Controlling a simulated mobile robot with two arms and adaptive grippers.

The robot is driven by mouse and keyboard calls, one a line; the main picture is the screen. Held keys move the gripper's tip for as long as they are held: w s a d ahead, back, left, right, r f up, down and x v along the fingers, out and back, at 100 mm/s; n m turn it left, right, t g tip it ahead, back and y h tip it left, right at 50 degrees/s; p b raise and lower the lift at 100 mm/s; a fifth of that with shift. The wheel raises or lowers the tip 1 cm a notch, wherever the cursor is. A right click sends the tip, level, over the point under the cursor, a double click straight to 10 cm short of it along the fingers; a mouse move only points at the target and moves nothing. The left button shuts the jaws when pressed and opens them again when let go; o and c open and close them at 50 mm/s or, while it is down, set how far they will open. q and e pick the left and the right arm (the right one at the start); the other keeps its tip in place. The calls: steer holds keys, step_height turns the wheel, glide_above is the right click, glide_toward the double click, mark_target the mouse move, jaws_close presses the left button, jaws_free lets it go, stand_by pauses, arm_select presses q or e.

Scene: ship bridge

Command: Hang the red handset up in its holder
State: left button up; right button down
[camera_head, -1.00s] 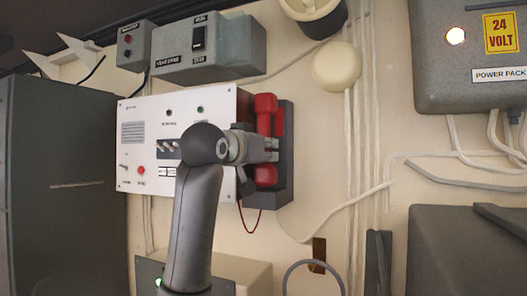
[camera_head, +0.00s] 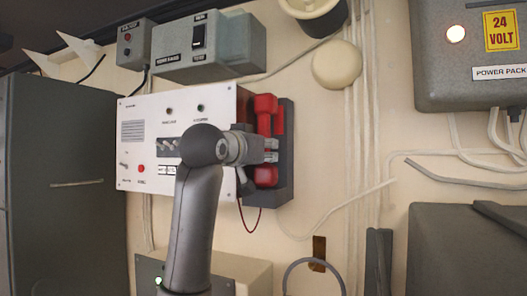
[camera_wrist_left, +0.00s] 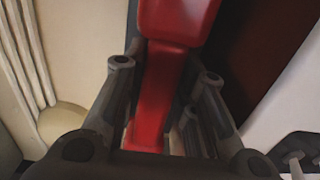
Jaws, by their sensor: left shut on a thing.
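The red handset (camera_head: 265,105) is upright at the right side of the white panel, in front of its dark grey holder (camera_head: 287,150). My left gripper (camera_head: 270,150) is shut on the middle of the handset, which hides part of the grip. In the left wrist view the handset (camera_wrist_left: 178,20) runs between the two fingers, with a dark surface of the holder beside it. Whether the handset is fully seated or slightly in front of the holder I cannot tell. A thin red cord hangs below it. My right gripper is not in view.
A white panel (camera_head: 140,150) with switches adjoins the holder on the left. A grey switch box (camera_head: 225,55) is above it. A round cream fitting (camera_head: 337,65) and vertical pipes are to the right. A grey cabinet (camera_head: 60,200) stands at the left.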

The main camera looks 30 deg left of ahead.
mark_target(262, 168)
arm_select(q)
steer(key=shift+f+b, duration=1.3)
steer(key=shift+f, duration=0.55)
stand_by(4.1)
steer(key=o, duration=1)
steer(key=shift+f, duration=0.1)
steer(key=shift+s, duration=0.1)
steer(key=s, duration=1.2)
steer(key=shift+d, duration=0.4)
